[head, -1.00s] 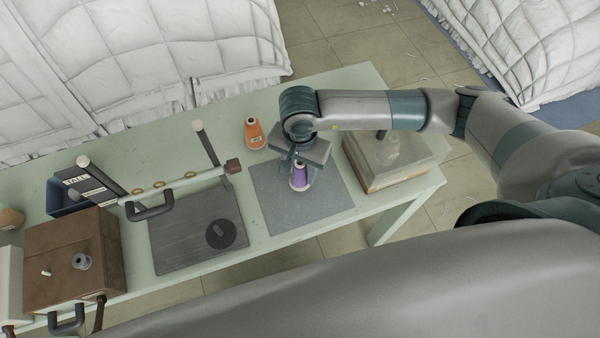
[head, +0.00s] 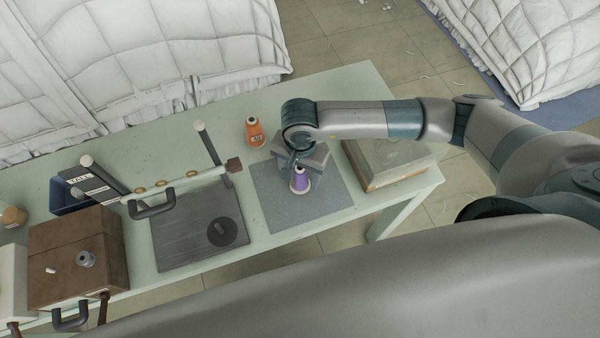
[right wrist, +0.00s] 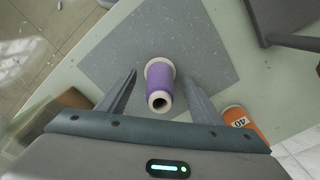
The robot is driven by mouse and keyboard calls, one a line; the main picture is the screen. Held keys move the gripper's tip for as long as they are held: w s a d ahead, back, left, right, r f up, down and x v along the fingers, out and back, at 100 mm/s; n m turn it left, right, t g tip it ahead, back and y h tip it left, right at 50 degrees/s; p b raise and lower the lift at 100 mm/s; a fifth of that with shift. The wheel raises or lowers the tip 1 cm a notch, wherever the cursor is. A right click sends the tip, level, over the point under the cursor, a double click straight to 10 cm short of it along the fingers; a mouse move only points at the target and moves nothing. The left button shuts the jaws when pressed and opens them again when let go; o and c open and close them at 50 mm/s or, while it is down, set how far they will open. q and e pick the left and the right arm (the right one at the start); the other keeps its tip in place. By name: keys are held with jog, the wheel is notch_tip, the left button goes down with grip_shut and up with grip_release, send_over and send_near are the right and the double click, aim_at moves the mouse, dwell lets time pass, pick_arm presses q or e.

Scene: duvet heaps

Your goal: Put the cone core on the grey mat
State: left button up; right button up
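A purple cone core (head: 301,181) with pale ends stands upright on the grey mat (head: 268,205). In the right wrist view the purple cone core (right wrist: 159,83) shows its open end toward the camera, with the speckled mat (right wrist: 105,60) under it. My right gripper (head: 300,165) is over the mat from behind the core. Its two fingers (right wrist: 158,95) are spread apart on either side of the core, with gaps visible on both sides. My left gripper is not in view.
A flat lidded box (head: 385,180) is to the right. A dark board (head: 180,245), a rail with rings (head: 175,184) and a brown box (head: 75,240) are to the left.

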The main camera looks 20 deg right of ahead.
jog(key=shift+r, duration=0.1)
jog(key=shift+r+p, duration=0.1)
jog(key=shift+p, duration=0.2)
jog(key=shift+r+b, duration=0.25)
jog(key=shift+b, duration=0.1)
notch_tip(320, 180, up, 11)
jog(key=b, duration=0.4)
jog(key=shift+r, duration=0.2)
jog(key=shift+s+f, duration=0.1)
